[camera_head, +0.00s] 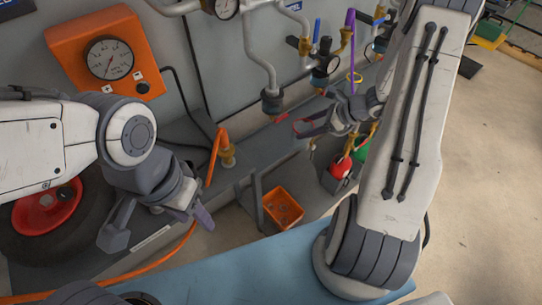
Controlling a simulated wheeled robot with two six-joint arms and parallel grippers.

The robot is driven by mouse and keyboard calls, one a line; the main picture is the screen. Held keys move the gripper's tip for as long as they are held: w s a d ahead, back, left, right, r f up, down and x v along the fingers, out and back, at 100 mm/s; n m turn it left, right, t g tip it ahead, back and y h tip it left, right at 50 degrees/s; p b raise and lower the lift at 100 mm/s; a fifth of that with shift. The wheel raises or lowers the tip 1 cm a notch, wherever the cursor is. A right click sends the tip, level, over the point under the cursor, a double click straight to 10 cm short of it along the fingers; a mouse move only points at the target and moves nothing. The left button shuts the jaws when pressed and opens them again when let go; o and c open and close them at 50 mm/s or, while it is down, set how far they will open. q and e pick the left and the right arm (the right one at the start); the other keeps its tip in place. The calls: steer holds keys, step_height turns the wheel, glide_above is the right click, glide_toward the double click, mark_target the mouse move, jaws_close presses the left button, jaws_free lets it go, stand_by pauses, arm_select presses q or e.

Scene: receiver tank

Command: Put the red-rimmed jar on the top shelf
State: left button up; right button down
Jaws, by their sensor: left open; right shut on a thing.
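My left gripper (160,229) is open and empty, its two fingers spread wide in front of the grey bench at the left. My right gripper (303,126) is shut near the wall piping, above the far side of the bench. A small patch of red shows at its fingertips; the rest of what it holds is hidden or too small to make out. I cannot pick out a red-rimmed jar for certain. A red rounded thing (341,168) stands low behind the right gripper, beside a green one. No top shelf can be clearly made out.
An orange gauge box (107,58) hangs on the wall at the left. An orange bin (283,208) sits low in the middle. An orange hose, brass fittings and pipes with valves crowd the wall. A blue surface (235,275) lies in front.

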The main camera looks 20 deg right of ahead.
steer(key=d+f+b, duration=0.7)
steer(key=f, duration=0.1)
steer(key=shift+m, duration=0.3)
steer(key=w+a, duration=0.3)
steer(key=a, duration=0.1)
steer(key=w+a, duration=0.4)
steer(key=w+a+f, duration=0.1)
steer(key=w+a, duration=0.3)
steer(key=a, duration=0.1)
steer(key=shift+w+a+p, duration=0.1)
steer(key=shift+w+p, duration=0.1)
steer(key=shift+p, duration=0.1)
arm_select(q)
step_height(320, 180, down, 9)
arm_select(e)
steer(key=shift+f, duration=0.2)
jaws_free()
steer(key=shift+r, duration=0.1)
